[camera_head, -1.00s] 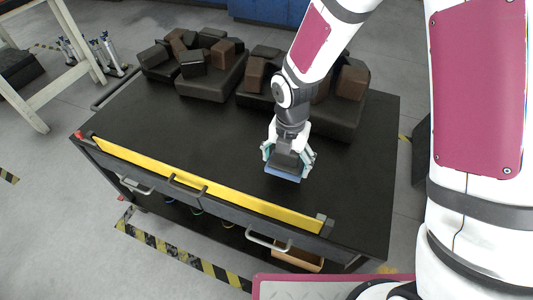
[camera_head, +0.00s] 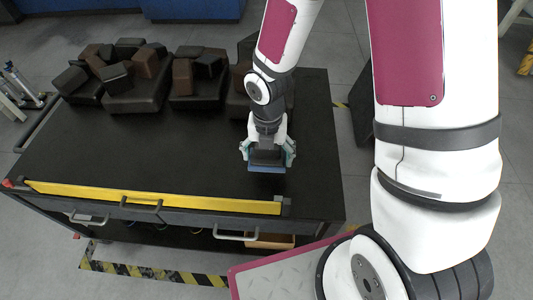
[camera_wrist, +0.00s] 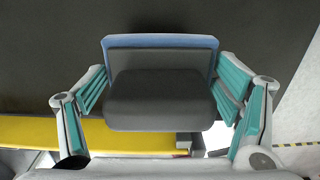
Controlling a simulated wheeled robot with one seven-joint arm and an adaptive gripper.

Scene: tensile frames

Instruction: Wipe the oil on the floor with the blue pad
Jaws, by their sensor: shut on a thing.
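My gripper (camera_head: 268,153) is shut on the blue pad (camera_head: 266,168), which has a dark grip block on top and a blue base. In the wrist view the pad (camera_wrist: 160,42) shows its blue edge behind the dark block, with the teal fingers of my gripper (camera_wrist: 160,95) on its two sides. The pad is over the black top of the cart, near its right part; I cannot tell if it touches. No oil on the floor can be made out in these frames.
The black cart top (camera_head: 150,150) has a yellow bar (camera_head: 150,197) along its front edge. Dark and brown blocks (camera_head: 140,75) in trays stand at its back. Grey floor (camera_head: 40,250) with a striped tape (camera_head: 150,272) lies in front. A dark object (camera_head: 361,115) stands right of the cart.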

